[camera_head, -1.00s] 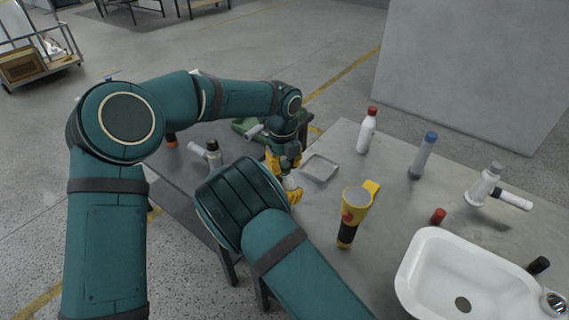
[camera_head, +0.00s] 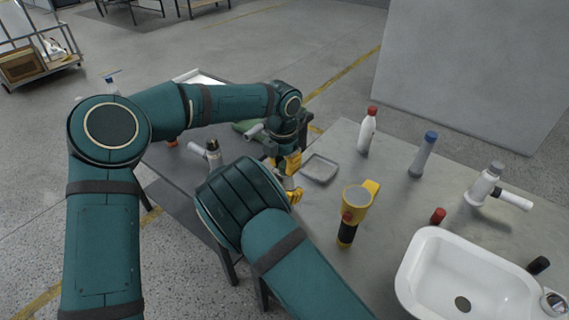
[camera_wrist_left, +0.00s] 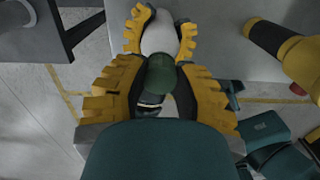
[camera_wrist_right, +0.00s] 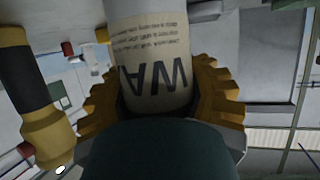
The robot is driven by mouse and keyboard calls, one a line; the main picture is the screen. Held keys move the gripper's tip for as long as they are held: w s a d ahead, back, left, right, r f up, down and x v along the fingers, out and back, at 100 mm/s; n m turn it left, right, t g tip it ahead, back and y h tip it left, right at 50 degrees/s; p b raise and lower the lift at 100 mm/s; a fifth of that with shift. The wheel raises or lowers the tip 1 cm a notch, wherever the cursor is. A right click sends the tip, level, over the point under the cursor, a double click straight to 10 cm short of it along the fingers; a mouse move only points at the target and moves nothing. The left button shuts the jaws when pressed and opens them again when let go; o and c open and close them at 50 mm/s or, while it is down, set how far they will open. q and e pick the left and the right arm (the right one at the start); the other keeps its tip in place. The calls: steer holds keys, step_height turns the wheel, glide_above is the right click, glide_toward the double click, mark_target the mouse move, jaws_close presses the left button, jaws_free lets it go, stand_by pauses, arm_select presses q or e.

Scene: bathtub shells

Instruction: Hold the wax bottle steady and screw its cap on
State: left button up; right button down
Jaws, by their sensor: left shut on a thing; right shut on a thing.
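The wax bottle (camera_wrist_right: 155,60) is pale with dark "WAX" lettering. My right gripper (camera_wrist_right: 157,92) is shut around it; the bottle also shows in the left wrist view (camera_wrist_left: 160,33). The dark green cap (camera_wrist_left: 161,76) is between the fingers of my left gripper (camera_wrist_left: 160,92), which is shut on it. The cap lines up with the bottle's end; I cannot tell how far it is seated. In the head view my left gripper (camera_head: 286,162) is just above my right gripper (camera_head: 294,194), and my arms mostly hide bottle and cap.
A yellow-and-black flashlight (camera_head: 354,215) stands close right of my grippers. A grey tray (camera_head: 320,168) lies behind it. A red-capped white bottle (camera_head: 367,133), a blue-capped bottle (camera_head: 423,155) and a white basin (camera_head: 425,280) are farther right. A grey bench (camera_head: 180,160) is at left.

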arm_select(q)
steer(key=o, duration=0.7)
steer(key=shift+a+r, duration=0.1)
steer(key=shift+r, duration=2.15)
